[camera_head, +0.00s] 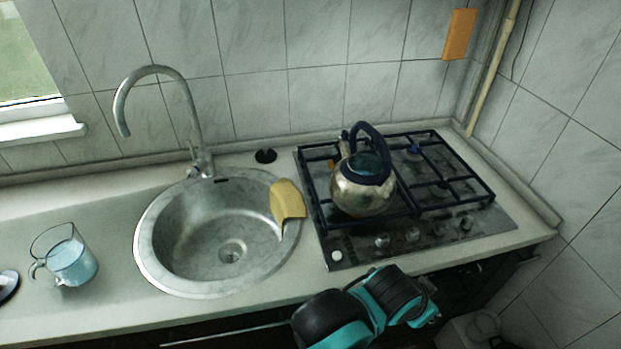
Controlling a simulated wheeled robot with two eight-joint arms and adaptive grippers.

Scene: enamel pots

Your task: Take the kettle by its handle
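The kettle (362,190) has a rounded silver body and a dark blue lid area. It stands upright on the front left part of the gas hob. Its dark blue handle (372,146) arches over the top and is free, with nothing holding it. A black and teal part of one of my arms shows at the bottom, in front of the counter edge and below the kettle, apart from it. No fingertips of either gripper can be made out.
The hob (334,242) has raised dark grates and front knobs. Left of it is a round steel sink (168,262) with a tall faucet (190,105) and a yellow cloth (287,200) on its rim. A glass jug (72,263) stands far left. Tiled walls close off the back and right.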

